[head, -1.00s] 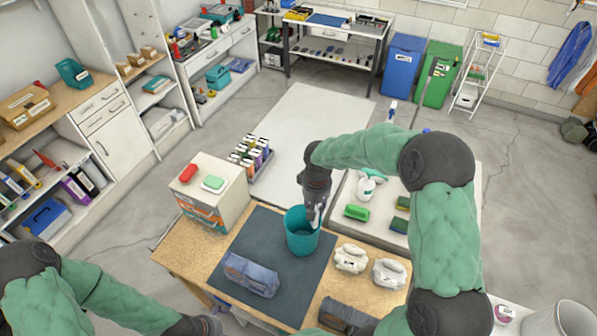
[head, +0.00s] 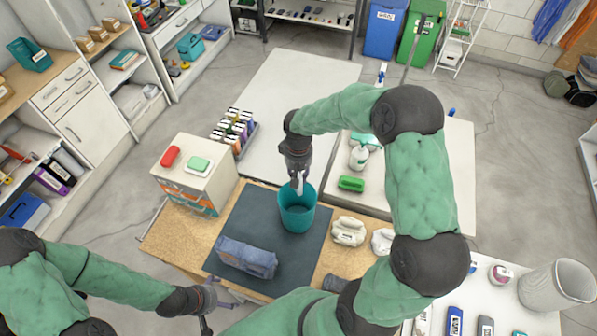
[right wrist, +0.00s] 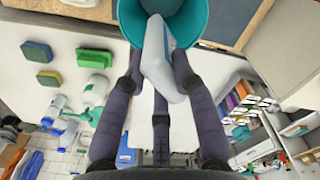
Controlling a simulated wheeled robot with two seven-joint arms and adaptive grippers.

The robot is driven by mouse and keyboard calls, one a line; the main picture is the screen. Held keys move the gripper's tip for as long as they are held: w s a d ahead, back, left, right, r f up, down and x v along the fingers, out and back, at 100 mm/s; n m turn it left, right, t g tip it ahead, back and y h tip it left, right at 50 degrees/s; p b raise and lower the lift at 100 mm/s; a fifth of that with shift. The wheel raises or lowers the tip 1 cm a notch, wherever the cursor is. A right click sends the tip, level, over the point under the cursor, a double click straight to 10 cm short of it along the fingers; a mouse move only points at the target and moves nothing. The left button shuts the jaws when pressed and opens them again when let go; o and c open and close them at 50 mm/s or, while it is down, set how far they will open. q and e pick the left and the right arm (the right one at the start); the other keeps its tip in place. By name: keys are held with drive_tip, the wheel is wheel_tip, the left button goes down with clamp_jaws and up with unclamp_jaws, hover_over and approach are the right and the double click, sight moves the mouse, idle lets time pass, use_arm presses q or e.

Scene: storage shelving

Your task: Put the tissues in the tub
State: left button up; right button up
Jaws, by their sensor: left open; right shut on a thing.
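The teal tub (head: 297,214) stands upright on the dark mat; its rim also shows at the top of the right wrist view (right wrist: 200,25). My right gripper (head: 297,180) is above the tub's far rim, pointing down. In the right wrist view its fingers (right wrist: 155,72) are shut on a white and pale blue pack, seemingly the tissues (right wrist: 157,52). The pack's end overlaps the tub's mouth in that view; I cannot tell how deep it reaches. My left gripper (head: 212,302) is open and empty at the table's near edge, lower left.
A blue-grey soft case (head: 246,257) lies on the dark mat (head: 235,225) left of the tub. White bundled items (head: 348,231) sit right of it. A white box (head: 196,170) with red and green items stands left.

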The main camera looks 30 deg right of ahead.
drive_tip(key=shift+f+b, duration=1.75)
drive_tip(key=shift+f, duration=1.55)
drive_tip(key=o, duration=1)
drive_tip(key=shift+c, duration=0.2)
drive_tip(key=shift+r, duration=0.2)
wheel_tip(320, 180, up, 7)
drive_tip(key=p, duration=0.4)
drive_tip(key=shift+f, duration=0.1)
